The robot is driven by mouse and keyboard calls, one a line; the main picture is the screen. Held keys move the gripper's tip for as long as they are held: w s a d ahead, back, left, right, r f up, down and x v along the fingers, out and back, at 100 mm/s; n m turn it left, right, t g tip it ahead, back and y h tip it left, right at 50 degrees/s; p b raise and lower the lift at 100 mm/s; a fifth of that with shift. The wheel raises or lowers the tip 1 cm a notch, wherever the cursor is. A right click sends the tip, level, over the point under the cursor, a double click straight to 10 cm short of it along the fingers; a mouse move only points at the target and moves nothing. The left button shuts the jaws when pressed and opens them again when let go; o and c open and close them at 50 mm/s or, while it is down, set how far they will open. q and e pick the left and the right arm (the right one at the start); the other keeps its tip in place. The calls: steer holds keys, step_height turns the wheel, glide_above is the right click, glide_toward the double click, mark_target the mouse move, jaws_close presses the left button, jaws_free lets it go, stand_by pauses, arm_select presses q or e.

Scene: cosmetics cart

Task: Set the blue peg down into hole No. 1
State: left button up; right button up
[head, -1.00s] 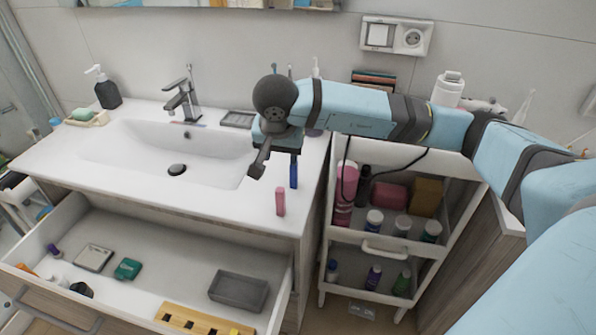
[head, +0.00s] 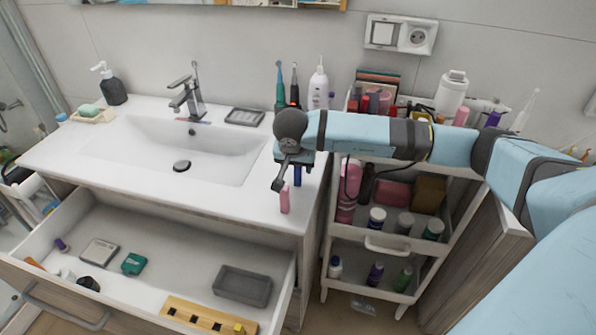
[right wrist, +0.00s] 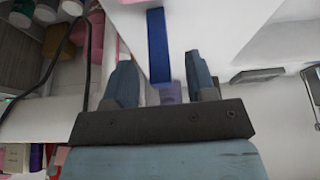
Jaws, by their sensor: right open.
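The blue peg (head: 297,176) stands upright on the white countertop near its right front corner. My right gripper (head: 290,178) is open, low over the counter beside the peg's upper part in the head view. In the right wrist view the blue peg (right wrist: 158,45) shows between the two spread fingers; no grip on it is seen. A wooden block with a row of dark holes (head: 208,318) lies in the open drawer, cut by the bottom edge of the head view. The hole numbers cannot be read. My left gripper is not in view.
A pink item (head: 284,199) stands just in front of the peg. A grey tray (head: 242,286) and small items lie in the drawer (head: 170,240). The sink (head: 165,150) is at left; a loaded cart (head: 375,243) stands at right. Toothbrushes and a bottle stand behind my arm.

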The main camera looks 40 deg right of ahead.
steer(key=shift+x, duration=1.05)
steer(key=shift+c, duration=0.2)
jaws_close()
step_height(320, 180, up, 20)
steer(key=shift+b, duration=0.4)
